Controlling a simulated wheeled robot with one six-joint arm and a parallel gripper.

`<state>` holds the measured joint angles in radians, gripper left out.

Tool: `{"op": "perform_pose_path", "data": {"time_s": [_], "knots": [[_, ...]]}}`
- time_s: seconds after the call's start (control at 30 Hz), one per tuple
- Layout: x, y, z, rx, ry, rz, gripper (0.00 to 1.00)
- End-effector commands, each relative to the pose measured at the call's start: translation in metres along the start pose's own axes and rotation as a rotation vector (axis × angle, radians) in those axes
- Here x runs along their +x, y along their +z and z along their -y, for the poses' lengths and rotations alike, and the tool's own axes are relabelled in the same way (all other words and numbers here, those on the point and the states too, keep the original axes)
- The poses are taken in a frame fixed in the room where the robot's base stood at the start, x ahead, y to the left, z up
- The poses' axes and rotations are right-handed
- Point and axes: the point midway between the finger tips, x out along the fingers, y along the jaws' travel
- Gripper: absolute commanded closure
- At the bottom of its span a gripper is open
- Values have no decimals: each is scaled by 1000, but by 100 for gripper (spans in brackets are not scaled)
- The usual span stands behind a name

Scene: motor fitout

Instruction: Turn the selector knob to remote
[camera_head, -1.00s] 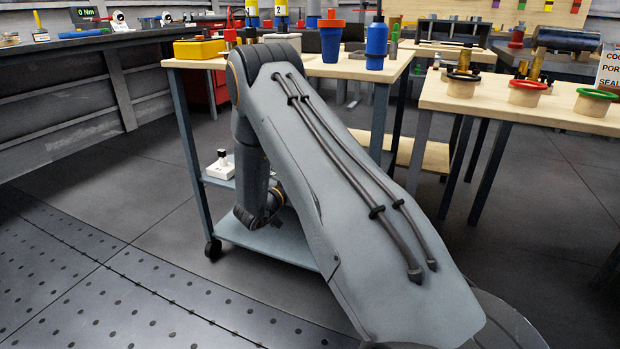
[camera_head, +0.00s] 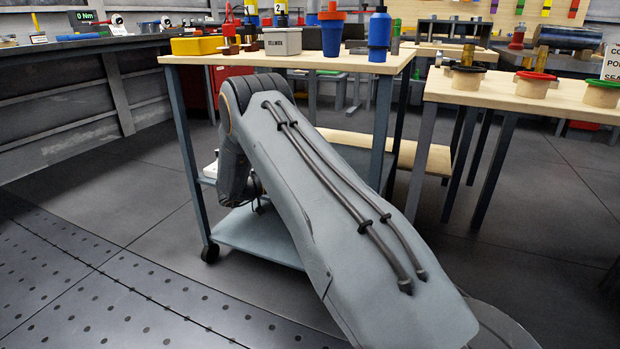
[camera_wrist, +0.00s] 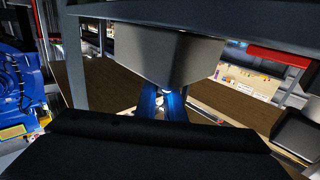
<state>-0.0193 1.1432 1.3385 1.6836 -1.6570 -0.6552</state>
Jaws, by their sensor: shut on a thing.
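The selector's white box (camera_head: 211,168) stands on the trolley's lower shelf in the head view, mostly hidden behind my arm. Its black knob is hidden there, so its setting cannot be read. My gripper is hidden behind my arm in the head view. In the wrist view, the blue fingers of my gripper (camera_wrist: 164,104) are close together under a grey block-shaped body. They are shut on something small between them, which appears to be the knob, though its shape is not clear. A wide black part covers the bottom of the wrist view.
The trolley's wooden top (camera_head: 345,66) carries a yellow case (camera_head: 197,46), a grey box (camera_head: 283,41) and blue fittings (camera_head: 379,37). Its legs and top frame the lower shelf (camera_head: 262,240) closely around my arm. A second table (camera_head: 560,108) stands right; floor is clear at left.

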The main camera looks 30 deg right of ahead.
Motion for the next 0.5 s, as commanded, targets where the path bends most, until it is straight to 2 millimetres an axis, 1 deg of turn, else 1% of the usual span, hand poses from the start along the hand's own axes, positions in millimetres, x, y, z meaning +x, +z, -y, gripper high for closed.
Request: {"op": "perform_pose_path", "data": {"time_s": [0.3, 0.33, 0.4, 0.43, 0.5], "knots": [[0, -1, 0, 1, 1, -1, 100], [0, -1, 0, 1, 1, -1, 88], [0, -1, 0, 1, 1, -1, 76], [0, -1, 0, 1, 1, -1, 73], [0, 0, 0, 0, 1, -1, 73]]}}
